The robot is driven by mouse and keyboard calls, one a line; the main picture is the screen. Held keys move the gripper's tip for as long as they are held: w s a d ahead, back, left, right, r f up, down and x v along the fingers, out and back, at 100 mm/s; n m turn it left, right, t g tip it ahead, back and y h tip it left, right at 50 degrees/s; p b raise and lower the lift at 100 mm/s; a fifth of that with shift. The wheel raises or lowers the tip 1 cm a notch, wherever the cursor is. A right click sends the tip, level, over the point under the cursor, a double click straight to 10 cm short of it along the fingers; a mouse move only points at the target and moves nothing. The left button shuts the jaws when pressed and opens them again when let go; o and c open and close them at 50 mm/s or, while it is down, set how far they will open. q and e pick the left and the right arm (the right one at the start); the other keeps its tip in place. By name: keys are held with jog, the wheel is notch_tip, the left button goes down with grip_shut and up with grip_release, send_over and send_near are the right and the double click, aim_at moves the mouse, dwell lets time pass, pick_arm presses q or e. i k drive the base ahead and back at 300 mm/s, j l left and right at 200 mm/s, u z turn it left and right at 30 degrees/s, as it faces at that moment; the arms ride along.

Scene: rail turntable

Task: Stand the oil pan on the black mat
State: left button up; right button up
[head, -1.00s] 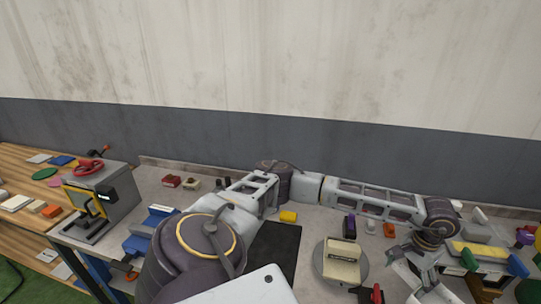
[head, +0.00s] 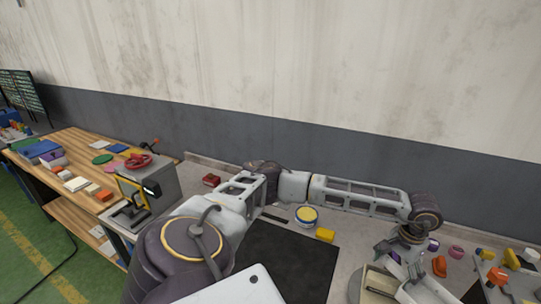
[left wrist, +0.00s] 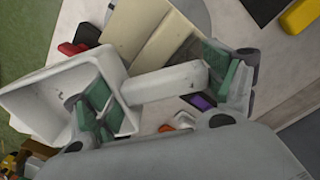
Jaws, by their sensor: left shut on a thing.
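The black mat (head: 285,262) lies flat on the grey bench near the middle of the head view, with bare surface showing. My left gripper (head: 412,262) is right of the mat, beyond the turntable. The left wrist view shows the same gripper (left wrist: 162,88) shut on the oil pan (left wrist: 38,104), a pale grey tray-like thing with raised walls and a thick bar running between the green finger pads. The pan is tilted in that view. In the head view it is mostly hidden and hard to tell from the gripper. My right gripper is out of view.
A turntable with a cream block (head: 379,284) stands between mat and gripper. A grey machine (head: 150,190) stands left. Several small coloured things lie at right.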

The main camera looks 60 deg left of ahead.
aim_at(276, 265)
jog(key=i+j+u, duration=0.1)
jog(key=j+u, duration=0.3)
jog(key=i+j+u, duration=0.15)
jog(key=u, duration=0.25)
jog(key=k+l+u, duration=0.15)
jog(key=k+u, duration=0.3)
jog(key=i, duration=0.1)
